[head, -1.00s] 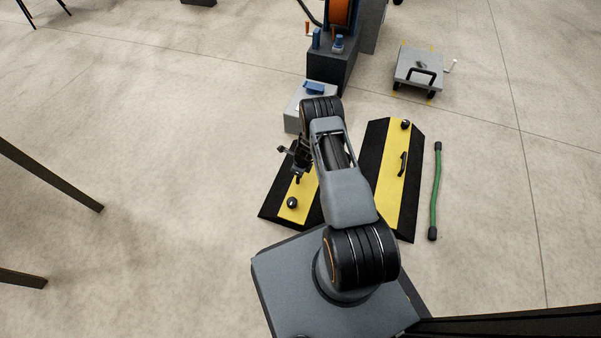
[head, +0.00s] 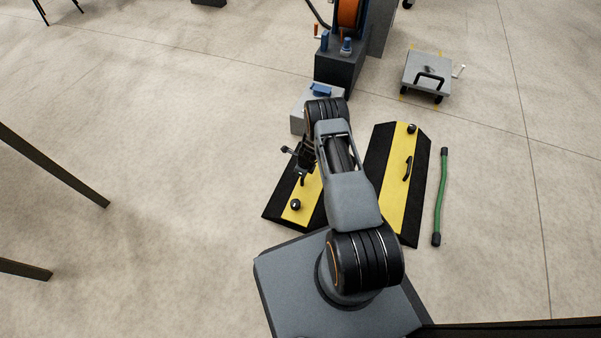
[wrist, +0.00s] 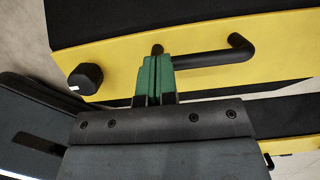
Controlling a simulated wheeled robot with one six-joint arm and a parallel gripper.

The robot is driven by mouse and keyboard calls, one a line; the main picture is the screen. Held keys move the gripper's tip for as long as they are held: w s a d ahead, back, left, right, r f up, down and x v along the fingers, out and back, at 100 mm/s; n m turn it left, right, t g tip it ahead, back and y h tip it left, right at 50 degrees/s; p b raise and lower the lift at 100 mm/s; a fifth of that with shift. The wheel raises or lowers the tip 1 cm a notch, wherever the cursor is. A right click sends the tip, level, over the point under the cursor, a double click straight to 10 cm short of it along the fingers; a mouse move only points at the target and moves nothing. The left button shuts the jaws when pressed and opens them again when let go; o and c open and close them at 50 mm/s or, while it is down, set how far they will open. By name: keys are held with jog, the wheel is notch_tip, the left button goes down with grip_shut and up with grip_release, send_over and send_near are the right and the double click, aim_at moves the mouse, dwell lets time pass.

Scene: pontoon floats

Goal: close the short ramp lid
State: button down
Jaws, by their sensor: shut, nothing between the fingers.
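Two black ramps with yellow strips lie on the floor in the head view. The left ramp (head: 313,188) is partly hidden by my arm; the right ramp (head: 392,205) is mostly clear. Each has a round black knob and a black handle. My gripper (head: 302,181) is above the left ramp, near its handle. In the wrist view its green fingertips (wrist: 155,78) are shut and empty, overlapping the left end of the black handle (wrist: 215,57) on the yellow strip (wrist: 120,65). Whether they touch it is unclear. The knob (wrist: 86,78) is left of them. I cannot tell the lid's angle.
A green bar (head: 440,197) lies right of the right ramp. A grey box (head: 301,107) stands behind the left ramp, near a dark reel stand (head: 338,72). A low grey cart (head: 427,72) is at the back right. The floor at left is open, apart from dark legs (head: 55,165).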

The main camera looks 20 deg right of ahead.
jog(key=v, duration=0.1)
jog(key=p+v, duration=0.2)
jog(key=v, duration=0.1)
jog(key=shift+w+r, duration=0.15)
jog(key=shift+w, duration=0.15)
jog(key=w+a+r+n+p, duration=0.25)
jog(key=r+p, duration=0.25)
jog(key=r, duration=1)
jog(key=w+a+r+n+p, duration=0.1)
jog(key=a+r+n+p, duration=0.4)
jog(key=r, duration=1.1)
jog(key=s+r+n+t+p, duration=0.1)
jog(key=s+r+n+p, duration=0.2)
jog(key=r, duration=0.7)
jog(key=s+r+n+p, duration=0.2)
jog(key=r+p, duration=0.3)
jog(key=r, duration=0.6)
jog(key=s+r+n+h+p, duration=0.1)
jog(key=s+r+n+p, duration=0.6)
jog(key=s+r, duration=0.3)
jog(key=s+r+n+p, duration=0.7)
jog(key=s+r, duration=0.4)
jog(key=r, duration=0.7)
jog(key=shift+s+a+t+h+p, duration=0.25)
jog(key=shift+s+t+h+p, duration=0.15)
jog(key=shift+p, duration=0.25)
jog(key=shift+a+r, duration=0.1)
